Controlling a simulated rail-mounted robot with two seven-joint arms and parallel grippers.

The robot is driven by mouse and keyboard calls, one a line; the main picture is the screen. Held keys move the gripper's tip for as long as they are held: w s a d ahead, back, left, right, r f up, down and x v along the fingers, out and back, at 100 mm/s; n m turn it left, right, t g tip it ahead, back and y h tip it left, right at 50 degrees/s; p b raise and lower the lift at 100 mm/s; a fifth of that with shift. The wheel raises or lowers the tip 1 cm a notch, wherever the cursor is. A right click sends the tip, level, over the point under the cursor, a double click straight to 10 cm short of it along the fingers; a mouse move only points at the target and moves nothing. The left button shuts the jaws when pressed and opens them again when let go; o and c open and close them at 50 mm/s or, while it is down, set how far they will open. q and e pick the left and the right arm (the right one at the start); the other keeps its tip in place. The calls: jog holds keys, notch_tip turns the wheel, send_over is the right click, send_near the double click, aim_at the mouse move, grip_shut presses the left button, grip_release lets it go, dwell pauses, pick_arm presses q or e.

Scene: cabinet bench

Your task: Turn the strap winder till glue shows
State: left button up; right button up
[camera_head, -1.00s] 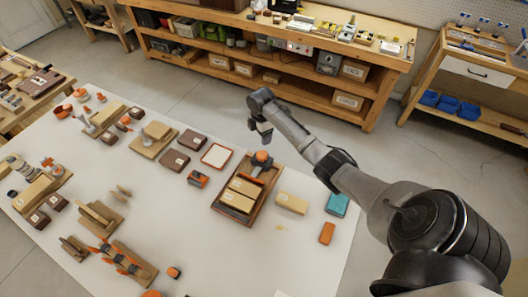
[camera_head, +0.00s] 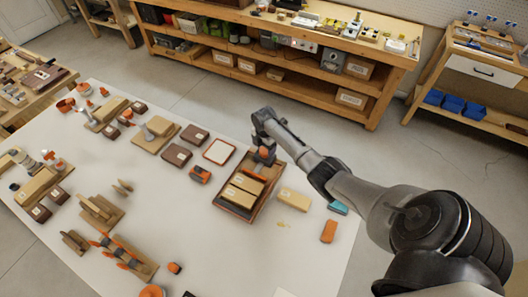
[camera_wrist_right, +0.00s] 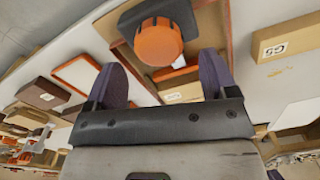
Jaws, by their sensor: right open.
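The strap winder, a round orange knob on a dark block, shows in the right wrist view (camera_wrist_right: 158,42) and in the head view (camera_head: 264,153). It sits at the far end of a brown wooden tray (camera_head: 232,207) holding two tan blocks (camera_head: 241,189). My right gripper (camera_wrist_right: 161,78) is open, with one dark finger on each side of the space just before the knob; it is not closed on it. I cannot make out glue at the blocks. My left gripper is not in view.
A loose tan block (camera_head: 293,200), an orange block (camera_head: 329,231) and a teal block (camera_head: 338,207) lie right of the tray. A red-rimmed white tile (camera_head: 219,152) and an orange-and-black tool (camera_head: 200,174) lie left of it. The table's front middle is largely clear.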

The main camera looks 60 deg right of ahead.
aim_at(264, 151)
jog(key=shift+f+b, duration=0.3)
jog(key=shift+f, duration=1.4)
jog(key=shift+c, duration=0.4)
jog(key=c, duration=0.8)
jog(key=shift+c, duration=0.2)
jog(key=shift+r, duration=0.1)
